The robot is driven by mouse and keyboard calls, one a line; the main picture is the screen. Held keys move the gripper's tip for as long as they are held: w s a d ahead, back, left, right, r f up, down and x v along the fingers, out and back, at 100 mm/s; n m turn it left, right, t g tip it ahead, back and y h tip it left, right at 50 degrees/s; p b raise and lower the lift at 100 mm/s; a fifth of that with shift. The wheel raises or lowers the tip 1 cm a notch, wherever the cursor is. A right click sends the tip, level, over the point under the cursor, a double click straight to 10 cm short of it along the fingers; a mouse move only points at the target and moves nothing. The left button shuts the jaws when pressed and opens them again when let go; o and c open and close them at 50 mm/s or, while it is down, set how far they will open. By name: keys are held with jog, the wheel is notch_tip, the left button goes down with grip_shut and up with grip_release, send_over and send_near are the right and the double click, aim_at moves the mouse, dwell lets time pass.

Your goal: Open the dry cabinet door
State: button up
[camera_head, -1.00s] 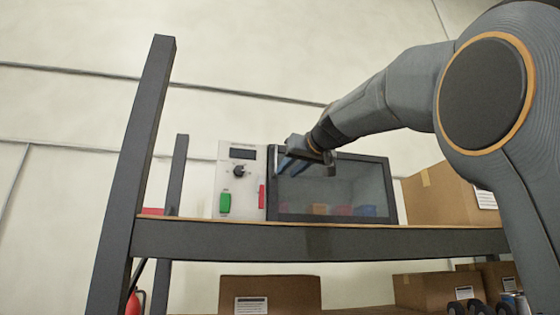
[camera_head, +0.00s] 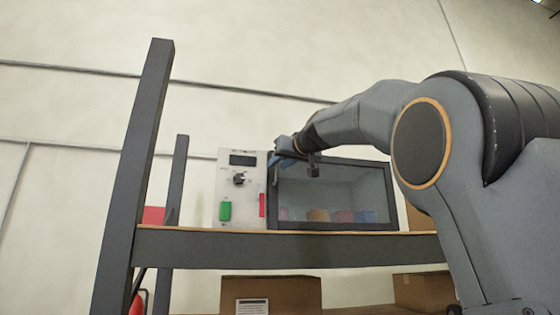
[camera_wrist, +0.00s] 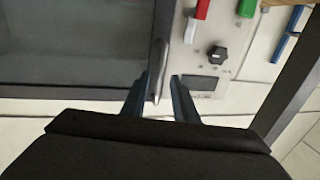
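The dry cabinet (camera_head: 230,172) stands on the shelf, with a pale control panel at left and a dark-framed glass door (camera_head: 345,187) at right. The door looks shut. A thin upright handle (camera_wrist: 163,58) shows at the door's edge beside the panel in the wrist view. My gripper (camera_wrist: 160,88) is open, with one blue finger on each side of the handle's near end. I cannot tell whether either finger touches it. In the head view my gripper (camera_head: 274,166) is at the door's upper left corner and hides part of it.
The panel carries a display, a knob (camera_head: 239,179), a green block (camera_head: 225,211) and a red strip (camera_head: 262,205). Coloured bins (camera_head: 318,215) show behind the glass. A dark shelf post (camera_head: 140,160) stands left. Boxes (camera_head: 270,292) sit below the shelf board (camera_head: 200,246).

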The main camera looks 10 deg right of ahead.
grip_shut()
dwell(1.4)
